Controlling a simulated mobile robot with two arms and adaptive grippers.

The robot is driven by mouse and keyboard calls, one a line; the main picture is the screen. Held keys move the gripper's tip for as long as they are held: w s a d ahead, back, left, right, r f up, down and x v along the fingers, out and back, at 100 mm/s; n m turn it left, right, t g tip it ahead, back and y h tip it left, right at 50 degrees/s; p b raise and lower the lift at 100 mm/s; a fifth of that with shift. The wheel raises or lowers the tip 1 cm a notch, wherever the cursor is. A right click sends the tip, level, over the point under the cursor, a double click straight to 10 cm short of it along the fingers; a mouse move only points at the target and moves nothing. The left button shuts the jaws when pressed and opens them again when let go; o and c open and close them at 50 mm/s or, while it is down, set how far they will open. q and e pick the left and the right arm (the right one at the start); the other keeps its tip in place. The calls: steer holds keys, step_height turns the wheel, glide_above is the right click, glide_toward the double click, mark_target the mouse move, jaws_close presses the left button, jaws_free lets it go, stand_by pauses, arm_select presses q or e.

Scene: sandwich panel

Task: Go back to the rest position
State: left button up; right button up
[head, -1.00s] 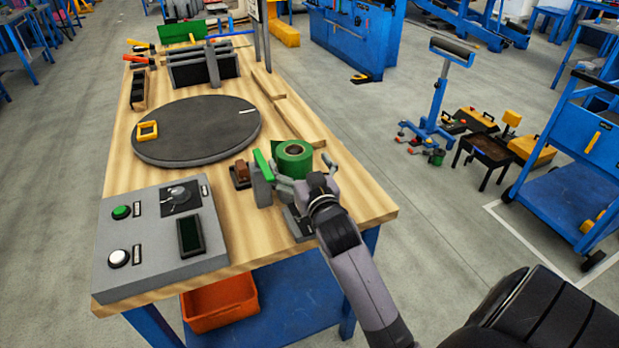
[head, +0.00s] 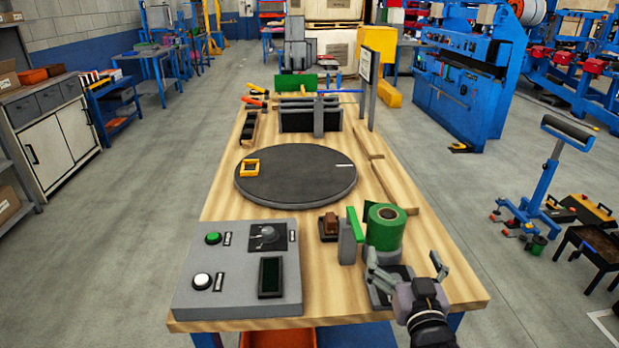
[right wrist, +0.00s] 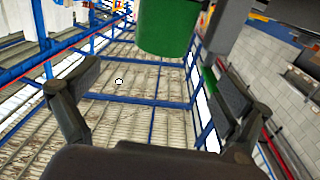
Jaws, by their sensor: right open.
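My right gripper (head: 405,268) is open at the near right corner of the workbench, just in front of a green tape roll (head: 386,228) on a grey dispenser (head: 350,242). In the right wrist view its two fingers (right wrist: 160,100) are spread apart with nothing between them. The green roll (right wrist: 168,28) shows beyond the fingers at the top of that view, apart from them. My left gripper is not in the head view.
The wooden workbench (head: 220,205) carries a control panel (head: 232,285) with a green and a white button, a dark turntable (head: 295,185) with a yellow square frame (head: 250,168), and a grey rack (head: 310,118) at the back. Open floor (head: 140,200) lies left of it.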

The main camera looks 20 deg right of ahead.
steer(key=s+a+f+g+y, duration=0.1)
steer(key=s+a+f+g, duration=0.1)
steer(key=f, duration=0.2)
steer(key=s+a+f+n+g+y, duration=0.1)
steer(key=a+f, duration=0.1)
steer(key=f, duration=0.1)
steer(key=s+a+f+n+g+y, duration=0.1)
steer(key=s+a+f+g, duration=0.1)
steer(key=f, duration=0.2)
steer(key=shift+s+f+g, duration=0.3)
steer(key=s+a+f+n+g+y, duration=0.1)
steer(key=s+a+f+n+g, duration=0.1)
steer(key=s+a+f+g, duration=0.45)
steer(key=s+a+f+n+g+y, duration=0.1)
steer(key=s+f+g, duration=0.15)
steer(key=s, duration=0.75)
step_height(320, 180, down, 26)
steer(key=s, duration=0.1)
steer(key=s+d+f+g, duration=0.1)
steer(key=s+d+f, duration=0.2)
steer(key=s+f, duration=1.3)
steer(key=shift+s+f+n+g, duration=0.3)
steer(key=shift+s+n, duration=0.1)
steer(key=shift+s, duration=0.1)
